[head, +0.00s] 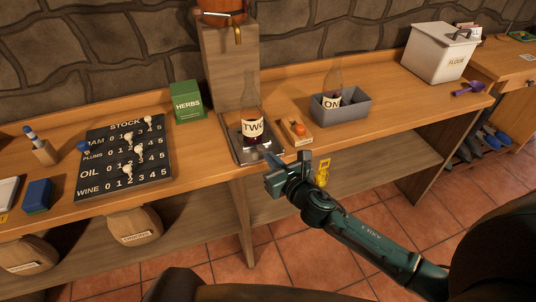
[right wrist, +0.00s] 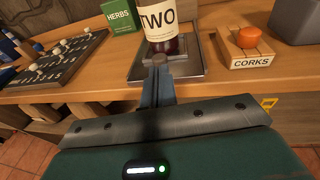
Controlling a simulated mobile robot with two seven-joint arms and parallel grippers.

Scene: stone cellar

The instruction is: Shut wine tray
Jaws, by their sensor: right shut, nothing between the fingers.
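A grey metal tray (head: 238,155) lies at the front of the counter, below a barrel tap. A clear bottle labelled TWO (head: 252,112) stands upright on it, with dark red liquid in its lower part. In the right wrist view the tray (right wrist: 203,62) shows its raised rim around the bottle (right wrist: 160,22). My right gripper (head: 270,162) is shut and empty at the tray's front right. In the right wrist view its fingertips (right wrist: 159,64) overlap the tray's front edge. I cannot tell whether they touch it. My left gripper is not in view.
A wooden corks block (head: 294,132) sits just right of the tray, then a grey bin (head: 345,106) with bottle ONE (head: 332,88). A black stock board (head: 125,160) and a green herbs box (head: 187,101) stand to the left. A yellow tag (head: 322,172) hangs below the counter edge.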

